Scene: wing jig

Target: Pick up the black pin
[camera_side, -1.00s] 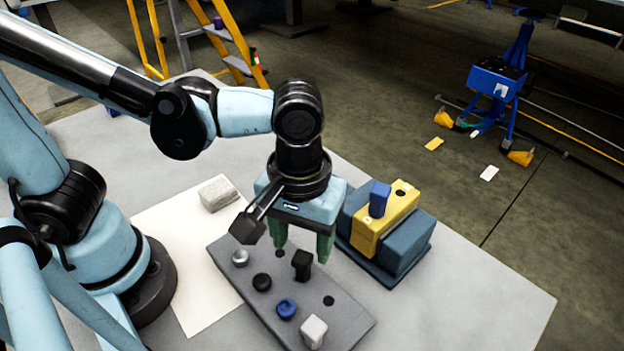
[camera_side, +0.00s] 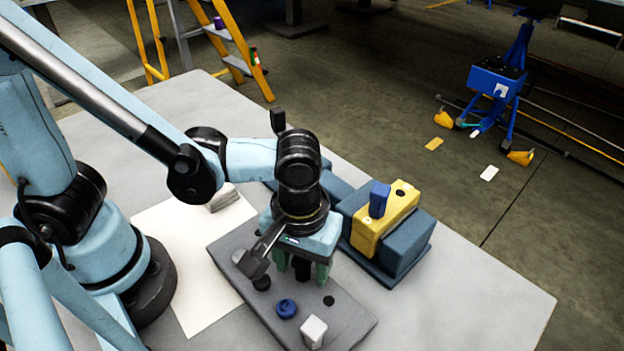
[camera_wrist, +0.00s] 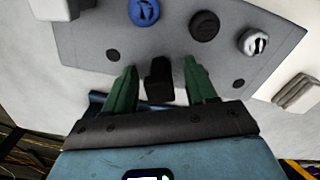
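The black pin (camera_side: 303,271) stands upright in the grey plate (camera_side: 345,318). It also shows in the wrist view (camera_wrist: 159,78), in the gap between my gripper's fingers. My gripper (camera_side: 300,276) is low over the plate, pointing down, with its green fingers around the pin. In the wrist view my gripper (camera_wrist: 160,68) is open, with a clear gap between each finger and the pin. The side view partly hides the pin behind the fingers.
The plate also holds a blue knob (camera_side: 286,308), a white pin (camera_side: 313,331), a round black knob (camera_wrist: 204,25) and a silver knob (camera_wrist: 252,42). A yellow block (camera_side: 384,224) with a blue pin (camera_side: 379,199) sits on a dark blue fixture (camera_side: 404,252) close to my gripper's right.

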